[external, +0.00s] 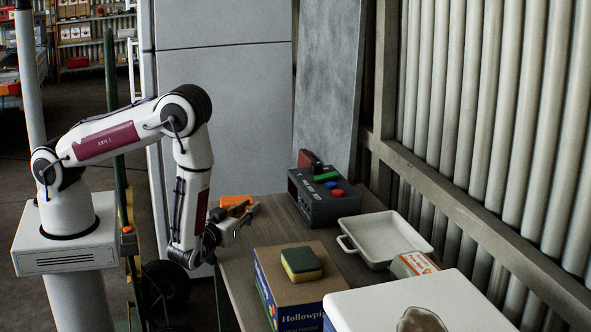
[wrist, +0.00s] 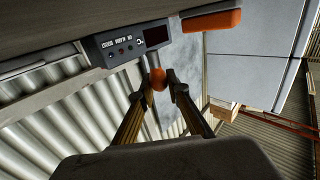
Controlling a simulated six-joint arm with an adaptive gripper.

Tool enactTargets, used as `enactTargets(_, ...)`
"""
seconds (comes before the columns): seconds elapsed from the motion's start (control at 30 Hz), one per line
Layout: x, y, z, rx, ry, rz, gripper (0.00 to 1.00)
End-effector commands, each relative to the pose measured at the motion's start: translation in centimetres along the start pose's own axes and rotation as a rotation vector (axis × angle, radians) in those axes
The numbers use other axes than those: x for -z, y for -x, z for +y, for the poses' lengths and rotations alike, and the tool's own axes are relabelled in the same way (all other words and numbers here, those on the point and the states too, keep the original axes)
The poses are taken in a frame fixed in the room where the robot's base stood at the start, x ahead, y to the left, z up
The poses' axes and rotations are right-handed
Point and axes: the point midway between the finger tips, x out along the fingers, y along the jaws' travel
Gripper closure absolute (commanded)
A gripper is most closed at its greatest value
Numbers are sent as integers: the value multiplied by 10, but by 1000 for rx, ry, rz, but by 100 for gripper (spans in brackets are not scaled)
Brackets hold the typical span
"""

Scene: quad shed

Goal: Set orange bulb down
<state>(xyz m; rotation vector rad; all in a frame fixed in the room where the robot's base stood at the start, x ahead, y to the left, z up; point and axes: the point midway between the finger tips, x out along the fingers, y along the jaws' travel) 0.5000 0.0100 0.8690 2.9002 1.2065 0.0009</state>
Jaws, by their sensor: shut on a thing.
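The orange bulb (wrist: 158,79) shows in the wrist view between the tips of my gripper (wrist: 161,88), with a pale grey neck running from it towards the table side. My gripper is shut on it. In the external view my gripper (external: 247,214) is low over the left edge of the wooden table (external: 238,276). I cannot make out the bulb there. Whether the bulb touches the table is not clear.
An orange block (external: 236,201) lies close behind my gripper, and shows in the wrist view (wrist: 212,21). A grey button box (external: 318,200) stands at the back. A white tray (external: 382,238) is right, a carton (external: 298,290) with a sponge (external: 301,263) in front. Some table between is clear.

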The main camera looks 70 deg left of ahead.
Motion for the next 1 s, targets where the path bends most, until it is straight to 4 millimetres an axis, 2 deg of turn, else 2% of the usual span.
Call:
enactTargets(0.4, -34, 0, 0, 0, -2, -1, 93)
enactTargets(0.97, -40, 0, 0, 0, -1, 0, 93)
enactTargets(1.0, -40, 0, 0, 0, -1, 0, 79)
